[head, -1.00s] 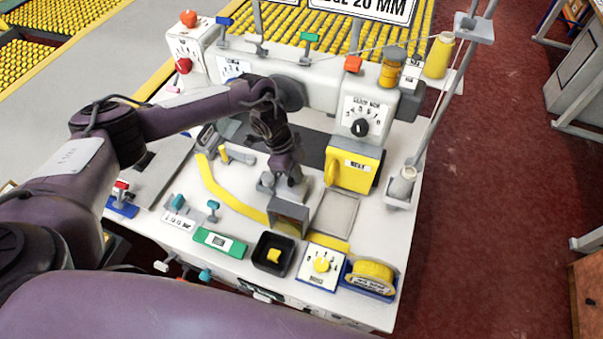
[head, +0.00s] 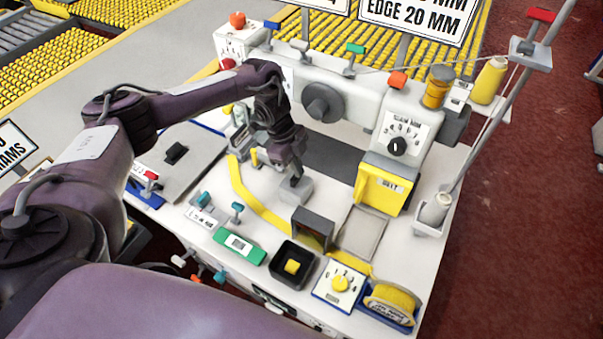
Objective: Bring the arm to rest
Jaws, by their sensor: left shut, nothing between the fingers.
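My left arm (head: 185,100) comes in from the left, its elbow bent and its wrist hanging down over the sewing machine's white table (head: 190,222). My left gripper (head: 296,180) is shut and empty, pointing down. Its tips appear just above or against a small grey block (head: 296,191); I cannot tell whether they touch. The dark open-fronted box (head: 312,230) is just right of and in front of it. The yellow binding strip (head: 255,203) curves across the table to its left. My right gripper is out of view.
The white machine head (head: 352,98) with its grey handwheel (head: 322,103) stands behind the gripper. A yellow box (head: 382,190) is to the right. A black tray (head: 292,265), green panel (head: 239,246) and yellow tape roll (head: 388,302) line the front edge. A thread stand (head: 500,110) rises at right.

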